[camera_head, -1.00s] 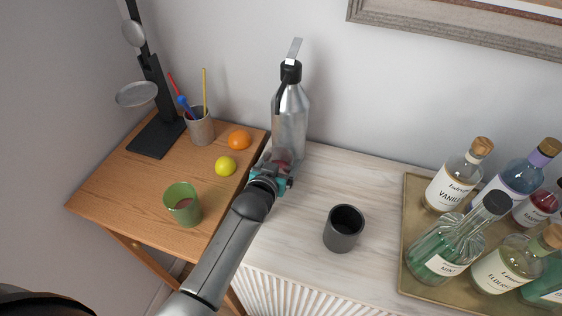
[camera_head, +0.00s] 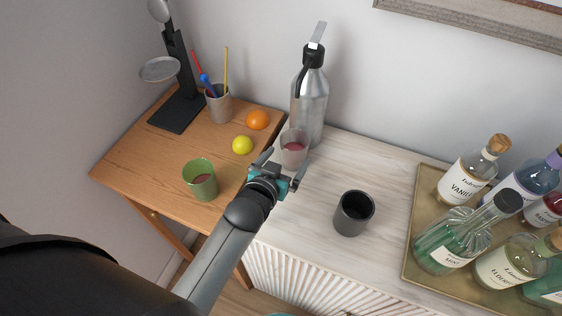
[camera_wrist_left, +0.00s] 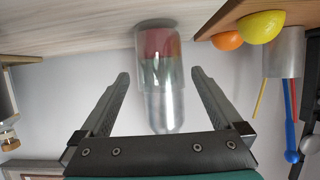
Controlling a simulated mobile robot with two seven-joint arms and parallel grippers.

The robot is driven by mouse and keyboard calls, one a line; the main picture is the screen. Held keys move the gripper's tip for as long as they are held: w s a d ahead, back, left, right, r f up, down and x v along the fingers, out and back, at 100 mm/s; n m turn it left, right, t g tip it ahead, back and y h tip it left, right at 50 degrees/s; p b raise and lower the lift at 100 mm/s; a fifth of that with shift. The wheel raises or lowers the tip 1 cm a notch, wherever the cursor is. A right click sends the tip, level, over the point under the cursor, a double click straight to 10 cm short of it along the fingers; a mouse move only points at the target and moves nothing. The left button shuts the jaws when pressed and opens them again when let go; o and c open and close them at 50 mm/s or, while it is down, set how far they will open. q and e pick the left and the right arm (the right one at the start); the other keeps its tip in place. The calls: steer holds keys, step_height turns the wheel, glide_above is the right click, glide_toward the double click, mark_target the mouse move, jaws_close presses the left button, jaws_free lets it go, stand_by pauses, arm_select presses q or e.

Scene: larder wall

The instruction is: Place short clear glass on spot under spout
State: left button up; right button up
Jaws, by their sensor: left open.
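The short clear glass (camera_head: 294,150), with something red in or seen through it, stands upright on the pale wood top. It is in front of the silver siphon bottle (camera_head: 310,105), by its black spout (camera_head: 302,80). My left gripper (camera_head: 285,162) is open, with its fingers pointing at the glass. In the left wrist view the glass (camera_wrist_left: 158,60) is between and beyond the open fingers (camera_wrist_left: 158,78), with a gap on both sides. The bottle (camera_wrist_left: 163,110) shows behind it. My right gripper is not in view.
A dark grey cup (camera_head: 354,213) stands to the right, and a tray (camera_head: 425,195) of bottles lies beyond it. On the brown table are a green cup (camera_head: 200,180), a lemon (camera_head: 242,145), an orange (camera_head: 257,120), a pencil cup (camera_head: 218,105) and a black stand (camera_head: 178,110).

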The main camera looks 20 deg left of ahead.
arm_select(q)
steer(key=shift+v, duration=1.65)
